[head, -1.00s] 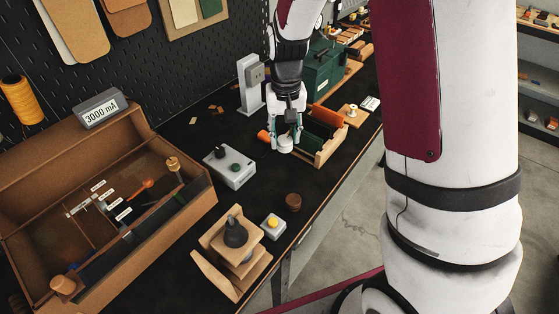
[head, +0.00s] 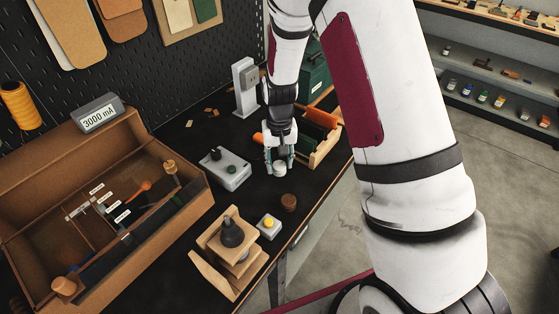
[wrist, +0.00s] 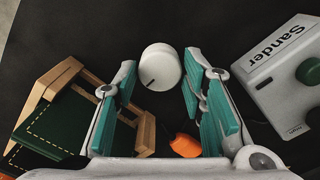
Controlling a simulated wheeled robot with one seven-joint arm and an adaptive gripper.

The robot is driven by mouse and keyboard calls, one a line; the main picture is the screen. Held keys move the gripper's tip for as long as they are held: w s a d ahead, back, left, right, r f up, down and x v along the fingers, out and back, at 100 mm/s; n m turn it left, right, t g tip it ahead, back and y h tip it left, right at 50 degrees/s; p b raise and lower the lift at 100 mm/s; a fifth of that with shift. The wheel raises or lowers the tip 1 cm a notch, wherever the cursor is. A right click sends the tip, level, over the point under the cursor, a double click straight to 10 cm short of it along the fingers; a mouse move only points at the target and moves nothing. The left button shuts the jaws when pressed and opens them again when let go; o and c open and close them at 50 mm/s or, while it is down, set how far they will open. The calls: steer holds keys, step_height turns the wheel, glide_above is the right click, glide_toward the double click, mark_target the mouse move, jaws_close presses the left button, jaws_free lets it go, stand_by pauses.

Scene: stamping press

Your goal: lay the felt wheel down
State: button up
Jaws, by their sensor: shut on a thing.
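The felt wheel is a short white cylinder with a small dark mark on its side. It shows between my fingertips in the wrist view (wrist: 161,66) and at the bottom of my gripper in the head view (head: 280,169). My gripper (wrist: 160,78) is shut on it, with the teal finger pads on either side. In the head view my gripper (head: 279,162) points down over the black bench top (head: 255,196). The wheel looks close to the bench, but I cannot tell whether it touches.
A grey box marked Sander (wrist: 285,75) stands close by, also in the head view (head: 224,170). On the other side is a wooden rack (head: 325,158). Nearer are a brown round piece (head: 289,202), a yellow-button box (head: 269,227) and a wooden press (head: 220,256).

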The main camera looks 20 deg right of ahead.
mark_target(279, 165)
steer(key=shift+f, duration=0.1)
steer(key=o, duration=1.3)
steer(key=s+r+t, duration=0.1)
steer(key=s+r, duration=0.2)
steer(key=r, duration=0.6)
steer(key=s+r+n+t+b, duration=0.1)
steer(key=s+r, duration=0.2)
steer(key=r, duration=0.5)
steer(key=s+r+t, duration=0.1)
steer(key=s+r, duration=0.2)
steer(key=r, duration=0.6)
steer(key=s+r+n+t, duration=0.1)
steer(key=s+r, duration=0.4)
steer(key=s, duration=0.8)
steer(key=shift+s+r+t, duration=0.3)
steer(key=shift+s+t, duration=0.05)
steer(key=shift+t, duration=0.45)
